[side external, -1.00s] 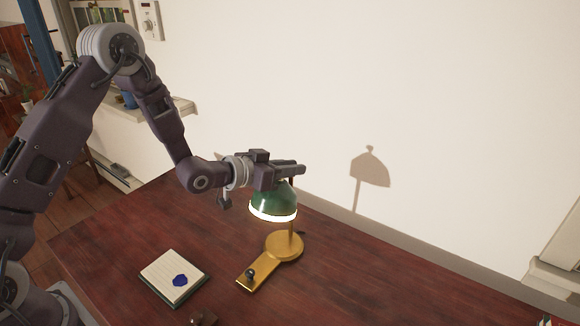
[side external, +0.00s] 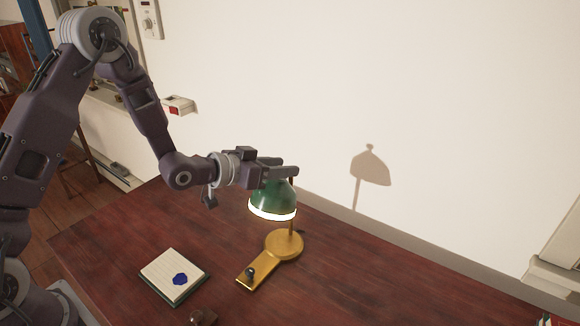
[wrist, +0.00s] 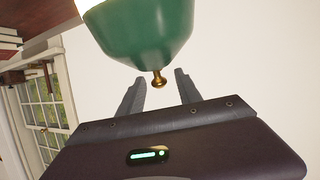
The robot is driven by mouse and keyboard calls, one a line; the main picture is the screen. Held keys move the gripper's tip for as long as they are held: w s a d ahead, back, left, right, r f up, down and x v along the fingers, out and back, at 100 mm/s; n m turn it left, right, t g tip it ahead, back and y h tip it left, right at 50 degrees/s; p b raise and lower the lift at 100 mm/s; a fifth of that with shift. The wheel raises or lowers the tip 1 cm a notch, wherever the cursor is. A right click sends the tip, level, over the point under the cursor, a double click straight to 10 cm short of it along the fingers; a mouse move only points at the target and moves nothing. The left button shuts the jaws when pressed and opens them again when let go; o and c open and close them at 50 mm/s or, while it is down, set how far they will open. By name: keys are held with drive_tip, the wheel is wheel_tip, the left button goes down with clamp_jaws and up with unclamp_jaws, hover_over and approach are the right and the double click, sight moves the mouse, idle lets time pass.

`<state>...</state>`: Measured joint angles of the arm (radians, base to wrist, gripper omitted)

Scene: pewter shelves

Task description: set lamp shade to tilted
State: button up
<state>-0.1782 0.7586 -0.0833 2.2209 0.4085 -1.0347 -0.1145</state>
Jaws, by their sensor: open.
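The desk lamp has a green shade (side external: 272,200) with a lit lower rim, a thin stem and a brass base (side external: 284,244) on the desk. The shade looks close to level in the side view. My gripper (side external: 294,169) is open at the top of the shade, its fingers pointing right. In the wrist view the green shade (wrist: 145,35) fills the top, and its small brass knob (wrist: 158,79) appears between the two open fingertips (wrist: 160,77). I cannot tell whether a finger touches the knob or shade. The knob is hidden behind my gripper in the side view.
A notepad (side external: 160,269) with a blue blot lies left of the lamp base. A dark round-topped object (side external: 203,316) stands at the front edge of the picture. The wall (side external: 450,130) rises behind the lamp. The desk right of the lamp (side external: 400,285) is clear.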

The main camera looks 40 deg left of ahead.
drive_tip(key=v, duration=0.4)
drive_tip(key=shift+w+r, duration=0.1)
drive_tip(key=shift+r, duration=0.15)
drive_tip(key=c, duration=0.5)
wheel_tip(320, 180, up, 5)
drive_tip(key=shift+f, duration=0.25)
clamp_jaws()
drive_tip(key=w+a+r+n+t+h, duration=0.2)
drive_tip(key=w+a+r+n+h, duration=0.25)
drive_tip(key=w, duration=0.25)
drive_tip(key=s+a+f+n+g+h, duration=0.45)
drive_tip(key=a+n+g+h, duration=0.2)
drive_tip(key=a, duration=0.25)
wheel_tip(320, 180, down, 17)
drive_tip(key=y, duration=0.1)
drive_tip(key=w+d, duration=0.2)
drive_tip(key=d, duration=0.7)
drive_tip(key=shift+d+f, duration=0.35)
drive_tip(key=shift+f, duration=0.05)
